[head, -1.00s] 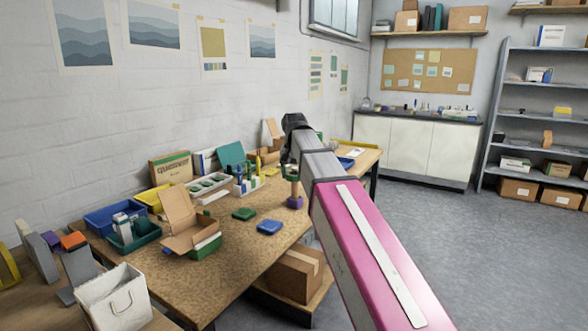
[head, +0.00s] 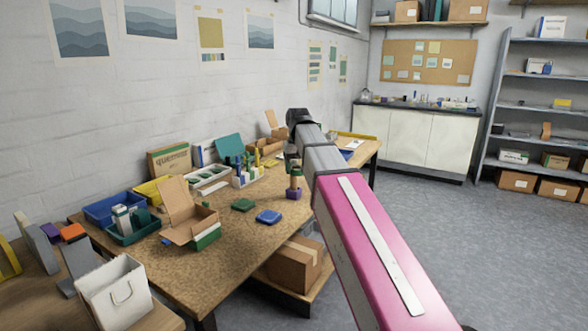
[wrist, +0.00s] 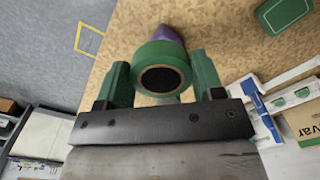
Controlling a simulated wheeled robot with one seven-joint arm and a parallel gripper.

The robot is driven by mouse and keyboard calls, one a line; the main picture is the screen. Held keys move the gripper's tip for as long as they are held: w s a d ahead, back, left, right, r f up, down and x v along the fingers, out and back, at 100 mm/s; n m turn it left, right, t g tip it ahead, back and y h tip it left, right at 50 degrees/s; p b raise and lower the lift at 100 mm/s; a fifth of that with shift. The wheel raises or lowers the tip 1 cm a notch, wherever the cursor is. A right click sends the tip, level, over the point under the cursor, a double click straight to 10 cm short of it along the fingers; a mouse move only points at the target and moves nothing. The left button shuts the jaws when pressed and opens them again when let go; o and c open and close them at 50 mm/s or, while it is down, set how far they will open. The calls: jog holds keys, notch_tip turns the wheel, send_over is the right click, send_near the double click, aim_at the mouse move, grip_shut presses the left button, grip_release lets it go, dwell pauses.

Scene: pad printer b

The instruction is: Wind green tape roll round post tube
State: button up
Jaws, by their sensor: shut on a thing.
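My gripper (wrist: 162,88) is shut on the green tape roll (wrist: 143,58), with one green finger on each side of it. The wrist view looks into the roll's end: a green ring, a thin tan ring inside it and a dark hole. Just beyond the roll shows a purple base (wrist: 172,34). In the head view the post tube (head: 295,184) is tan and stands upright on its purple base (head: 293,193) on the workbench. My gripper is partly hidden by my arm there. I cannot tell whether the roll is around the tube or over its top.
On the wooden workbench (head: 190,285), a blue pad (head: 269,217) and a green pad (head: 243,205) lie left of the post. The front middle of the bench is clear.

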jog(key=shift+d+n, duration=0.3)
jog(key=shift+n, duration=0.4)
jog(key=shift+w, duration=0.1)
jog(key=n, duration=0.1)
jog(key=d+n, duration=0.1)
jog(key=n, duration=0.1)
jog(key=w+d+n, duration=0.1)
jog(key=n, duration=0.1)
jog(key=shift+w, duration=0.1)
jog(key=n, duration=0.1)
jog(key=w+d+n, duration=0.1)
jog(key=n, duration=0.1)
jog(key=w+n, duration=0.1)
jog(key=n, duration=0.1)
jog(key=shift+d, duration=0.15)
jog(key=shift+o, duration=0.2)
jog(key=shift+w+n, duration=0.1)
jog(key=shift+n, duration=0.2)
jog(key=shift+c, duration=0.2)
jog(key=w+n, duration=0.1)
jog(key=n, duration=0.1)
jog(key=w+n, duration=0.1)
jog(key=n, duration=0.2)
jog(key=shift+d, duration=0.1)
